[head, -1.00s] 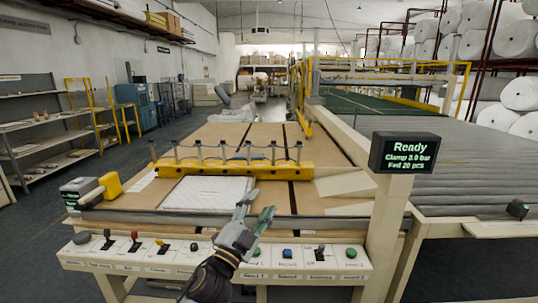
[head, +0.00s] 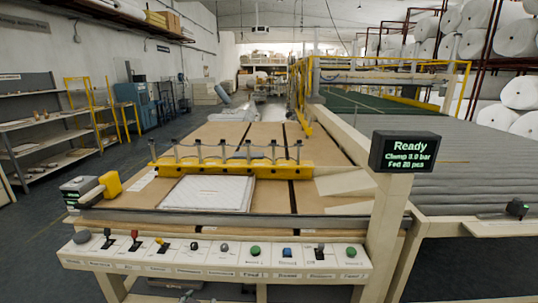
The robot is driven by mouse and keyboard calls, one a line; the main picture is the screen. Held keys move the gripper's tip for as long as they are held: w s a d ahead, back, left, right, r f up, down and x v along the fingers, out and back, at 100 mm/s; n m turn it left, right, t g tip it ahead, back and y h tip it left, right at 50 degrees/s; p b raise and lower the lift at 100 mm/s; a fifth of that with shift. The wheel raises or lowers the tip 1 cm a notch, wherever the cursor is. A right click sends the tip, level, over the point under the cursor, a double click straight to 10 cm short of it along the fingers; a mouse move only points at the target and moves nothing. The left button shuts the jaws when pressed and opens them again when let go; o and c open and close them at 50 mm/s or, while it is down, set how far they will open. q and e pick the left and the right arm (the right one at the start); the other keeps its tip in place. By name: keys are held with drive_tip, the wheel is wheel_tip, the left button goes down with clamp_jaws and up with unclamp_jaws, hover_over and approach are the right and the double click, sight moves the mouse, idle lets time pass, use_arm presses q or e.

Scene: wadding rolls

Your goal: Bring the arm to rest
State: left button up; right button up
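Neither of my grippers shows in the head view now. The control panel (head: 212,262) along the front of the machine is unobstructed, with its row of knobs, levers and buttons. These include a red-topped lever (head: 134,239), a yellow-topped lever (head: 161,243), a green button (head: 255,250) and a blue button (head: 287,252). The display (head: 404,152) on the right post reads Ready, Clamp 3.0 bar, Fed 20 pcs. A white quilted pad (head: 207,194) lies flat on the brown table in front of the yellow clamp bar (head: 232,169).
A grey and yellow device (head: 92,188) sits at the table's left front corner. The machine's right post (head: 385,220) rises beside the panel. A grey slatted bed (head: 450,165) stretches to the right. Floor (head: 35,250) is clear at the left.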

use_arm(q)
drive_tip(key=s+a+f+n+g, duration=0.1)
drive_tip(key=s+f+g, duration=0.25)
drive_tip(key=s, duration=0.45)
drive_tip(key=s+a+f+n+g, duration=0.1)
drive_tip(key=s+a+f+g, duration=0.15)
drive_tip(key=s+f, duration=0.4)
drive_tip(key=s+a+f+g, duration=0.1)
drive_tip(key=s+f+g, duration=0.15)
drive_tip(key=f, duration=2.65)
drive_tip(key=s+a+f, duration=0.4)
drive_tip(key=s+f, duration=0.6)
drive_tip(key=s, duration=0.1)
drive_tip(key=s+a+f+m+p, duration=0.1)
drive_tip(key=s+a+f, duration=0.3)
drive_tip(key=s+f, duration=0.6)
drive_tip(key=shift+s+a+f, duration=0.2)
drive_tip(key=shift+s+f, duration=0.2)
